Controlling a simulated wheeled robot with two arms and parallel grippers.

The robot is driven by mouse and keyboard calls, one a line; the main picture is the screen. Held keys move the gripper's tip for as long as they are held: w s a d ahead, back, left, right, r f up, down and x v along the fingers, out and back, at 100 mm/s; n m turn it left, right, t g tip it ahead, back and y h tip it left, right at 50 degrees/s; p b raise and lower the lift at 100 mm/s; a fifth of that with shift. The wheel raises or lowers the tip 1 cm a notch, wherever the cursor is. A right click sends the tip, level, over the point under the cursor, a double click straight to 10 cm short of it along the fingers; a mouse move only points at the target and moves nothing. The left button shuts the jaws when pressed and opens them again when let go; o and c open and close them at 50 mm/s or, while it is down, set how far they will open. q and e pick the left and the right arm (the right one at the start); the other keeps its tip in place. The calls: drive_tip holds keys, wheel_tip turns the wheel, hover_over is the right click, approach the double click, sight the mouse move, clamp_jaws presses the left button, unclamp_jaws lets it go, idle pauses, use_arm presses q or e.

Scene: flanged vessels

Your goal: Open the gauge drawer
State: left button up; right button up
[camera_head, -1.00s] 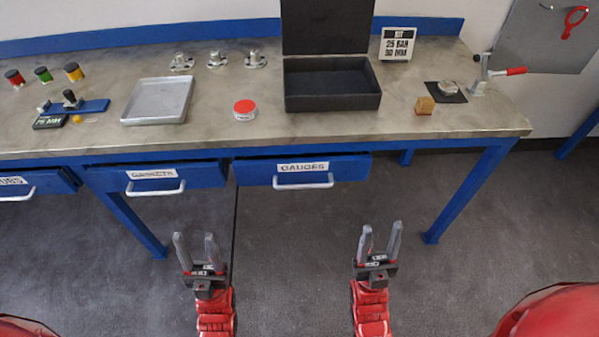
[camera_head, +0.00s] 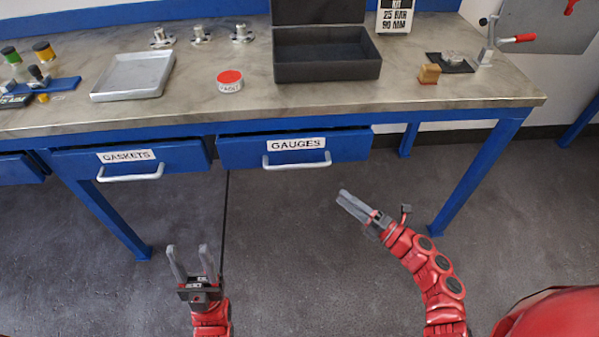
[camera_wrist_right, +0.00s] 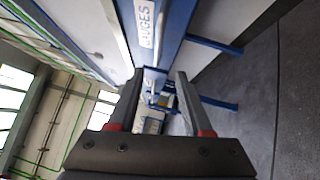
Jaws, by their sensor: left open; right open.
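The blue gauge drawer (camera_head: 237,154), labelled GAUGES, sits under the bench top with a white bar handle (camera_head: 297,162) on its front. It stands slightly forward of the bench frame. My right gripper (camera_head: 342,198) is open and empty, below and to the right of the handle, apart from it and pointing up-left. In the right wrist view the open fingers (camera_wrist_right: 156,75) frame part of the bench, with the GAUGES label (camera_wrist_right: 146,22) above. My left gripper (camera_head: 188,252) is open and empty, low in front of the gaskets drawer's right side, touching nothing.
The GASKETS drawer (camera_head: 190,156) with its own handle is left of the gauge drawer. On the bench (camera_head: 200,105) stand an open black case (camera_head: 330,70), a red-lidded tin (camera_head: 229,81), a grey tray (camera_head: 133,76) and a wooden block (camera_head: 429,73). The floor below is clear.

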sight(299, 165)
drive_tip(key=x, duration=1.5)
drive_tip(key=shift+w+a+r+p, duration=0.1)
drive_tip(key=shift+a+r+p, duration=0.15)
drive_tip(key=shift+a+p, duration=0.1)
drive_tip(key=shift+w+a, duration=0.3)
drive_tip(key=shift+a, duration=0.05)
clamp_jaws()
